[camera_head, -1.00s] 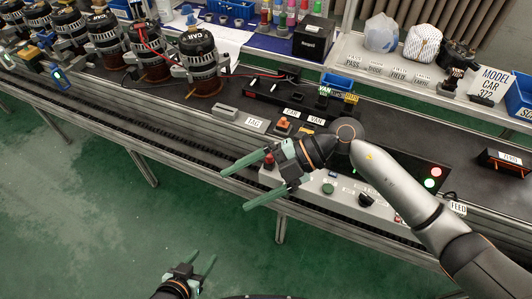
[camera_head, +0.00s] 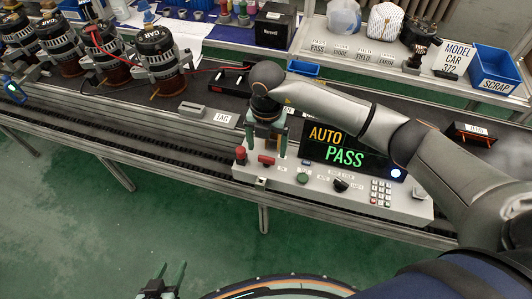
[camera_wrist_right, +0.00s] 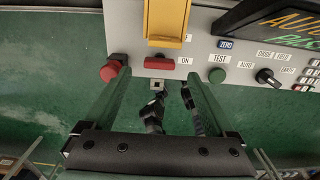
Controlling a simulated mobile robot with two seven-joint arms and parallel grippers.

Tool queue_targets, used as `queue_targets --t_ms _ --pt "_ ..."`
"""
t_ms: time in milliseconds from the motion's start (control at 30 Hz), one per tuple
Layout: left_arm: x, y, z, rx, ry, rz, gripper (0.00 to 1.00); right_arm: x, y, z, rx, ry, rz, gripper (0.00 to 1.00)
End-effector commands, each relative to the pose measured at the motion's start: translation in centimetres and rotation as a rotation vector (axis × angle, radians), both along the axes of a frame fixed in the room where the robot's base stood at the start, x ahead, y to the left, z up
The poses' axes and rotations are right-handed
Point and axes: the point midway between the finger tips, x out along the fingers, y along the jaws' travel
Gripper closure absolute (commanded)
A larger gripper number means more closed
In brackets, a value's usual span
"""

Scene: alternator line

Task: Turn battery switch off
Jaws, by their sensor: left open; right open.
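A red switch handle (camera_wrist_right: 158,63) sits on the front of the grey test panel beside an "ON" label in the right wrist view. It also shows in the head view (camera_head: 266,160). My right gripper (camera_head: 267,148) points down at the panel, open and empty, its fingers on either side of the red handle. In the right wrist view the fingers (camera_wrist_right: 155,85) are apart, with the handle ahead of their tips; contact cannot be told. My left gripper (camera_head: 163,277) is open and empty, low over the green floor.
A red mushroom button (camera_wrist_right: 110,71) is left of the handle, close to one finger. A yellow part (camera_wrist_right: 166,22) stands just behind the handle. A green TEST button (camera_wrist_right: 217,75), a black knob (camera_wrist_right: 267,77) and a keypad (camera_head: 381,192) lie right. The display (camera_head: 345,152) reads "AUTO PASS".

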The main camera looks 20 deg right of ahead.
Motion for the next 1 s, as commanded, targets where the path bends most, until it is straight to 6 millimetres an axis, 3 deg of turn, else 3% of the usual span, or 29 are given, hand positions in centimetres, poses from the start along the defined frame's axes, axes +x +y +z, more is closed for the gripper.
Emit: queue_targets --t_ms 100,300,667,1000 --pt "0.0 0.0 0.2 0.0 0.0 0.0 0.5 -0.1 0.0 -2.1 0.002 0.002 -0.001 0.1" --pt "0.0 0.0 0.2 0.0 0.0 0.0 0.5 0.0 0.0 -4.2 0.002 0.001 0.0 0.1" --pt "0.0 0.0 0.2 0.0 0.0 0.0 0.5 0.0 0.1 -4.6 0.002 -0.001 0.001 0.11" --pt "0.0 0.0 0.2 0.0 0.0 0.0 0.5 0.0 0.0 -4.5 0.002 -0.001 0.0 0.49"
